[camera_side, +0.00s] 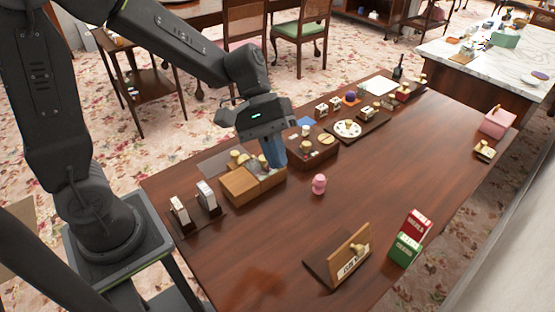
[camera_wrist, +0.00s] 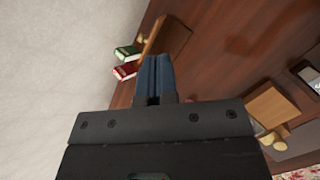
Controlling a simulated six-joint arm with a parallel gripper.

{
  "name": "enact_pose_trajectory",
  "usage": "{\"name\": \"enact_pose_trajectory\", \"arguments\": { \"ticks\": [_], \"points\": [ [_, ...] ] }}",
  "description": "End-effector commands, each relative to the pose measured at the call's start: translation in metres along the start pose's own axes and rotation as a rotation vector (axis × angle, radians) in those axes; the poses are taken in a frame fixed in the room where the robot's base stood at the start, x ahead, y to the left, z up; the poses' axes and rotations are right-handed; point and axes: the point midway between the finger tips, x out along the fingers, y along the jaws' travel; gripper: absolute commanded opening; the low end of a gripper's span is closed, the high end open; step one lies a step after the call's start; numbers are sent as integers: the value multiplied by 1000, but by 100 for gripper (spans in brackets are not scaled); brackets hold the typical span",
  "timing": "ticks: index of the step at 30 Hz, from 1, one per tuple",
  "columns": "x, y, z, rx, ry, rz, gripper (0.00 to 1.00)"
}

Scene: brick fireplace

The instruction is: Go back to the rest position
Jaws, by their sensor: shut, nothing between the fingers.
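My gripper (camera_side: 274,152) is above the wooden table (camera_side: 380,215), over the right part of a wooden box (camera_side: 250,187) in the side view. Its blue fingers are together and empty, pointing down. In the wrist view the shut fingers (camera_wrist: 154,75) stand out against the dark table. I cannot tell from these views whether the fingertips touch the box or hang above it.
A second compartment box (camera_side: 312,152) stands right beside my gripper. A pink object (camera_side: 319,184) is on the table nearby. Red (camera_side: 418,222) and green (camera_side: 404,249) boxes and a wooden stand (camera_side: 340,262) are at the front. The table's middle right is clear.

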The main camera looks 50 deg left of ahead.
Motion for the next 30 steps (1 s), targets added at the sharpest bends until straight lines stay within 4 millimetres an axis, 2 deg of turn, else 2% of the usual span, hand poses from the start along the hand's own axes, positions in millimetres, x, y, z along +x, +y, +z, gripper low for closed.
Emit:
{"name": "enact_pose_trajectory", "arguments": {
  "ticks": [1,6,15,21,30],
  "points": [
    [-11,-6,13,81,68,-32,0],
    [-40,-32,41,321,291,-166,0],
    [-84,-78,70,653,678,-394,0],
    [-98,-91,75,738,799,-472,0],
    [-99,-93,76,747,810,-483,0]
  ]
}}
